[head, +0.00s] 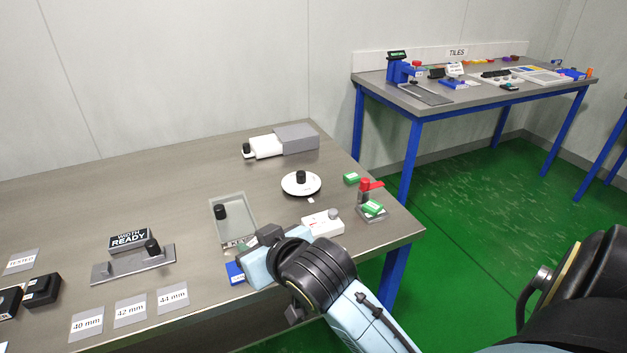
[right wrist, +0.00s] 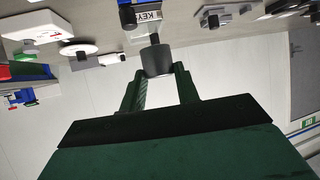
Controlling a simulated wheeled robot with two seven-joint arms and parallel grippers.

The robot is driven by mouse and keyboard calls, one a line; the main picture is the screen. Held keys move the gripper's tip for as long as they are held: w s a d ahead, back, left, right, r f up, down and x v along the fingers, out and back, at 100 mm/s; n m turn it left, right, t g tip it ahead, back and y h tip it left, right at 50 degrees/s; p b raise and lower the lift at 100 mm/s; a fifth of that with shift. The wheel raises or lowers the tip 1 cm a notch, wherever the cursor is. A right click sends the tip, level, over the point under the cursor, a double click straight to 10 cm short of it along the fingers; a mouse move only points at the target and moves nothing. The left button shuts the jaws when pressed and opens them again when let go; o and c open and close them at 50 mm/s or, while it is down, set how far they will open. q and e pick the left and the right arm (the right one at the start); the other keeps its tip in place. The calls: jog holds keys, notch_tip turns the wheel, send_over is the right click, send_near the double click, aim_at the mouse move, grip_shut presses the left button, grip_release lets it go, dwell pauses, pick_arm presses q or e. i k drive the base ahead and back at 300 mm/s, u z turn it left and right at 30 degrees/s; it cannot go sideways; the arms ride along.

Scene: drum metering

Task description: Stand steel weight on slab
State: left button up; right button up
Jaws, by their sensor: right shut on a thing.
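My right gripper (head: 262,238) reaches in over the front of the near bench. In the right wrist view its fingers (right wrist: 160,85) are shut on a dark grey cylinder (right wrist: 157,62) with a thin stem, which I take for the steel weight. In the head view the gripper mostly hides the held piece. I cannot tell for sure which piece is the slab. A white block (head: 322,223) with a red mark and a grey round top piece lies just right of the gripper. A pale tray (head: 233,203) marked KEY lies just beyond the gripper. My left gripper is not in view.
A grey plate (head: 110,270) with a WIDTH READY sign stands left. A white disc (head: 301,190) with a black knob and a grey box (head: 297,138) lie further back. A blue block (head: 235,273) is beside the gripper. The bench's back left is clear.

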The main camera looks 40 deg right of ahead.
aim_at(374, 205)
jog(key=z, duration=0.55)
jog(key=i, duration=1)
jog(key=z, duration=0.95)
